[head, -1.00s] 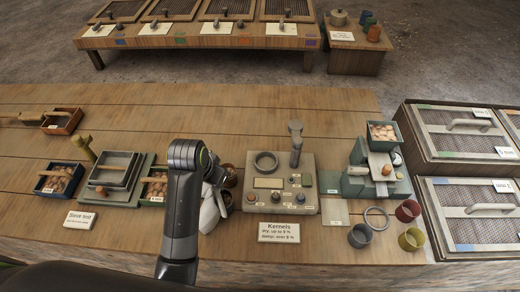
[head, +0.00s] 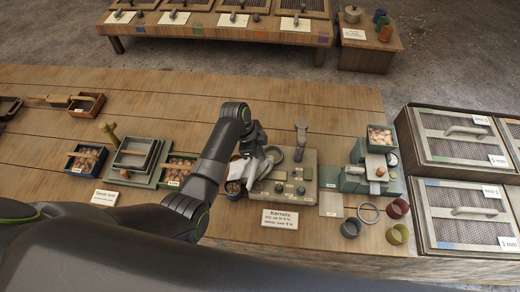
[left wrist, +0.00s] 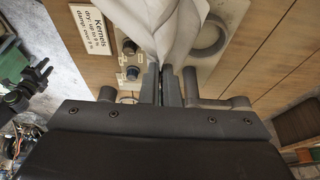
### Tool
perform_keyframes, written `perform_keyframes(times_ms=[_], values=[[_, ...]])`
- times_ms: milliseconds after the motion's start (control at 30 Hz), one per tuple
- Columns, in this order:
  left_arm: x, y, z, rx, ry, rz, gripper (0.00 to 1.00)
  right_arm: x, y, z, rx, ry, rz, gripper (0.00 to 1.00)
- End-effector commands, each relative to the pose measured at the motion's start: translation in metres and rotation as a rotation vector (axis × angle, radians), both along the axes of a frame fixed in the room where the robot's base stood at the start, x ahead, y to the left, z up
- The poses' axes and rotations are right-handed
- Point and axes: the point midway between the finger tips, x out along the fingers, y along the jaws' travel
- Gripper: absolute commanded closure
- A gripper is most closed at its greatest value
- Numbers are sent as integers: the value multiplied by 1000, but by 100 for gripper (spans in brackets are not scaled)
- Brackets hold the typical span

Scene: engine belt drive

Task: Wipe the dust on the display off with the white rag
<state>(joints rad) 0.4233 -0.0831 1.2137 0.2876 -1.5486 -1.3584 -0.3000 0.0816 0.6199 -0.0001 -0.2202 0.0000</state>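The white rag shows in the head view (head: 238,170) and at the top of the left wrist view (left wrist: 168,25). My left gripper (head: 258,160) is shut on it in the left wrist view (left wrist: 165,75), and the cloth bunches out beyond the fingertips. The gripper and rag are over the left part of the grey meter box (head: 305,160). A dark jointed part, possibly my right gripper, shows at the left edge of the left wrist view (left wrist: 25,90).
Knobs (head: 300,190) and a round ring (head: 284,153) sit on the box, with an upright handle (head: 301,135) behind. The Kernels sign (head: 280,219) stands in front. A bowl (head: 233,189) is left of the box. Sieve trays (head: 135,155) stand farther left.

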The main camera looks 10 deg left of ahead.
Motion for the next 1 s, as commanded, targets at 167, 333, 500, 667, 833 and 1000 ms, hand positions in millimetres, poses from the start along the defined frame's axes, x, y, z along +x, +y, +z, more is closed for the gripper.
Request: perform_keyframes(times_ms=[167,333,500,667,833,1000], values=[[0,0,-25,1,2,2,100,0,-1,-19,-1,0,0,64],[0,0,-46,1,3,2,100,0,-1,-34,-1,0,0,64],[0,0,-66,1,1,3,100,0,-1,-48,-1,0,0,64],[0,0,-84,1,2,2,100,0,0,-61,-1,0,0,64],[0,0,-86,0,0,3,100,0,1,-61,2,0,-1,64],[0,0,-85,1,0,3,94,0,3,-61,3,0,-2,64]])
